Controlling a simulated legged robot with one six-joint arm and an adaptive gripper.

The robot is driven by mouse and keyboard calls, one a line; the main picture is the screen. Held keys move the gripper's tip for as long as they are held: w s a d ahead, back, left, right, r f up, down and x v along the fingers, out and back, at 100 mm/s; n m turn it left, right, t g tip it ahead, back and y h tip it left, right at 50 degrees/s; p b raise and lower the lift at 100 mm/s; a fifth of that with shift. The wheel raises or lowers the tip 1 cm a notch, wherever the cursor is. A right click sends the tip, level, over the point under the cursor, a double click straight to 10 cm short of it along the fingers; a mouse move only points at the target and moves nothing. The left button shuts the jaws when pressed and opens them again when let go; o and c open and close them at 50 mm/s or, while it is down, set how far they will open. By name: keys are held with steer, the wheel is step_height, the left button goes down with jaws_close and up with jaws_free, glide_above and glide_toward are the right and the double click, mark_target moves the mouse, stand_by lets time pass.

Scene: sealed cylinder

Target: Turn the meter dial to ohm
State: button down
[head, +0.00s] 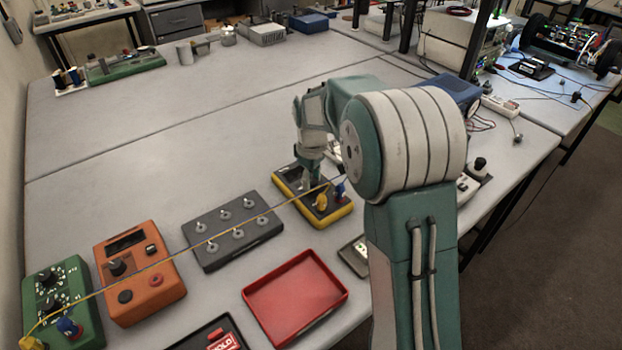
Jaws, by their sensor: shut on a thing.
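The meter (301,209) is a yellow-edged dark box on the grey bench, near the middle of the head view. A yellow plug (321,202) and a blue plug (340,190) stand in its near part. My gripper (308,182) points down onto the middle of the meter, behind the plugs. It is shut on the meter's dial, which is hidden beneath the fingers. The dial's markings and setting cannot be read from here.
Thin leads run left from the meter, over a grey switch box (233,231) and an orange box (140,273), to a green box (63,300). A red tray (295,297) lies in front.

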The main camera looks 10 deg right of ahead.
steer(key=m, duration=0.7)
steer(key=shift+s+d+f, duration=0.1)
steer(key=shift+s+f, duration=0.05)
steer(key=shift+f, duration=0.05)
steer(key=m, duration=0.6)
steer(key=shift+m, duration=0.4)
steer(key=shift+c, duration=1.5)
jaws_free()
steer(key=shift+r, duration=0.1)
